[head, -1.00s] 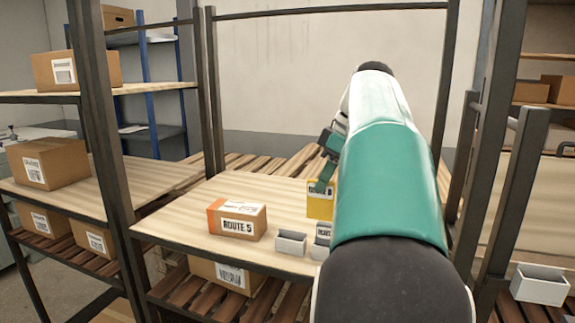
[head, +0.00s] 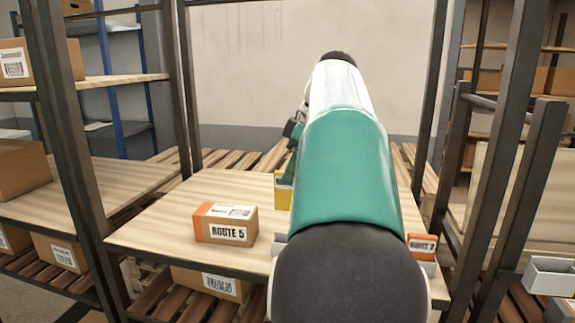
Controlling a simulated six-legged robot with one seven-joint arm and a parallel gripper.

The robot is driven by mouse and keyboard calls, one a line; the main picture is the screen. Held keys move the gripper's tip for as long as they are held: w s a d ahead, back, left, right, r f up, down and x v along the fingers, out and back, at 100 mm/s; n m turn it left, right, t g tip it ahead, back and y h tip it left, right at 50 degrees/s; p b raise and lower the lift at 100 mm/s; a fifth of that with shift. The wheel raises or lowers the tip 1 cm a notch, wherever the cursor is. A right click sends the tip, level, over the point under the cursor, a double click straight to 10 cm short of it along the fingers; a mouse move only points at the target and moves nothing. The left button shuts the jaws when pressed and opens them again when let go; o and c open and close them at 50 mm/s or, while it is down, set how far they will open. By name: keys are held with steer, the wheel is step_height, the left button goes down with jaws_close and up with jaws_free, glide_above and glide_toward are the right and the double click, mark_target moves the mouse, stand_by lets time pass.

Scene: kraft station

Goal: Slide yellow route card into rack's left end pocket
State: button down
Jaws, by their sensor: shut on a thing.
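The yellow route card (head: 283,193) shows only as a narrow strip left of my arm, upright above the table's wooden top. My gripper (head: 289,172) is shut on its upper edge; the fingers are mostly hidden behind the arm. The rack is largely covered by my arm. A pale sliver of its left end (head: 279,243) shows beside the arm, nearer than the card. At its right end, an orange card marked ROUTE 2 (head: 422,246) stands in a light grey pocket (head: 429,268). The left end pocket's opening is hidden.
A carton marked ROUTE 5 (head: 226,222) sits left of the rack on the table (head: 150,228). Dark shelf posts (head: 88,150) stand on the left and others (head: 515,150) on the right. A grey bin (head: 551,276) is at far right. The tabletop behind the carton is clear.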

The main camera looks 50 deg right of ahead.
steer(key=shift+w+f, duration=0.15)
steer(key=shift+f, duration=0.2)
steer(key=shift+s+f, duration=0.25)
steer(key=shift+f, duration=0.35)
steer(key=shift+w+f, duration=0.1)
steer(key=shift+f, duration=1.6)
steer(key=shift+f, duration=2.55)
steer(key=c, duration=1.3)
jaws_free()
steer(key=shift+c, duration=0.2)
steer(key=shift+r, duration=0.1)
steer(key=v, duration=1.3)
steer(key=shift+r, duration=0.3)
